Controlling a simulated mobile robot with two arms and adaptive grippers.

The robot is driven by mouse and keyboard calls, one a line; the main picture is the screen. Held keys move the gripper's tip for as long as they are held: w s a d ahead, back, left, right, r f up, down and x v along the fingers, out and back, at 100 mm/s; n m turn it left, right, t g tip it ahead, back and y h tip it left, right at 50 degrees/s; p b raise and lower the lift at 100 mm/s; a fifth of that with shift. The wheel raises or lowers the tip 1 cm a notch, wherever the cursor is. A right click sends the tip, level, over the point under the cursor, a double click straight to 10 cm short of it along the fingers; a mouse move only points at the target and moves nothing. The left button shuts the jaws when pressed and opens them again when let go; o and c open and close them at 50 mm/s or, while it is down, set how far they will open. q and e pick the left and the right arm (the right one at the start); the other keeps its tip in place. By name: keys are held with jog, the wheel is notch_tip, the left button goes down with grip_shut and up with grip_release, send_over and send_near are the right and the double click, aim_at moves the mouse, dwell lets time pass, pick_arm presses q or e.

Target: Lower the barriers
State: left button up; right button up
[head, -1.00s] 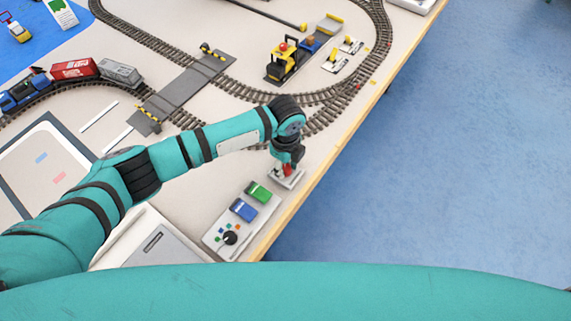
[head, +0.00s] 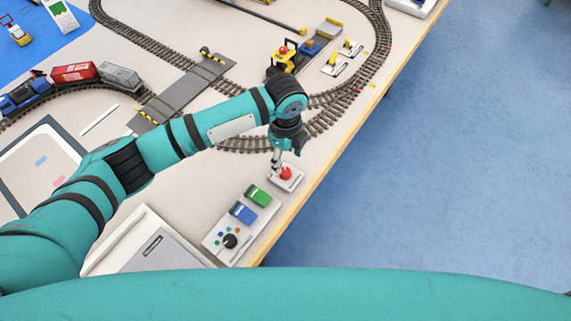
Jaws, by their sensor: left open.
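A red knob or button (head: 286,173) sits on a small white base near the table's right edge. My left gripper (head: 284,157) is open just above and behind it, apart from it as far as I can tell. The grey level crossing (head: 185,90) lies across the track, with yellow-black striped pieces at its far end (head: 212,56) and near end (head: 148,117). Whether its barriers are up or down is too small to tell. My right gripper is not in view.
A control panel with a black knob (head: 230,241), a blue switch (head: 243,212) and a green switch (head: 259,195) lies nearer. A toy train (head: 74,72) stands on the left track. Two small yellow levers (head: 334,58) (head: 348,44) stand at the back right.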

aim_at(286, 171)
pick_arm(q)
notch_tip(286, 171, up, 5)
jog(key=shift+r, duration=0.2)
dwell(0.6)
